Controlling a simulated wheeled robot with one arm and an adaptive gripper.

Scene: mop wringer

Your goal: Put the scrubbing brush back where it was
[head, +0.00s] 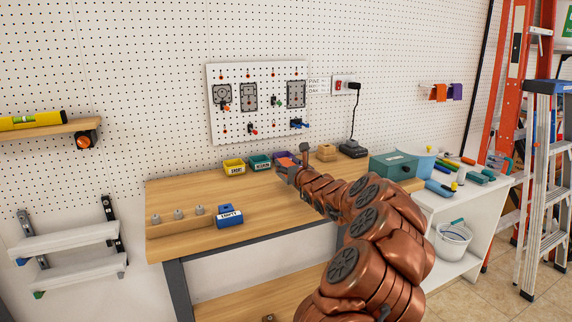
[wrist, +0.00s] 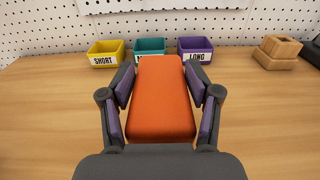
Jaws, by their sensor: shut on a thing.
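My gripper (wrist: 160,108) is shut on an orange block (wrist: 161,90) with a smooth flat top. Its purple-padded fingers press on both sides. No bristles show, so I cannot tell whether this is the scrubbing brush. In the head view my gripper (head: 287,166) is over the back part of the wooden workbench (head: 265,205), in front of the small bins. The block's underside is hidden, so its height over the bench is unclear. No other thing is clearly a scrubbing brush; several small tools (head: 468,161) lie on the white bench at right.
A yellow SHORT bin (wrist: 105,54), a teal bin (wrist: 150,48) and a purple LONG bin (wrist: 195,49) stand behind the block. A wooden block (wrist: 278,52) is to their right. A teal box (head: 393,166) and a white bucket (head: 453,238) are farther right. The bench's front middle is clear.

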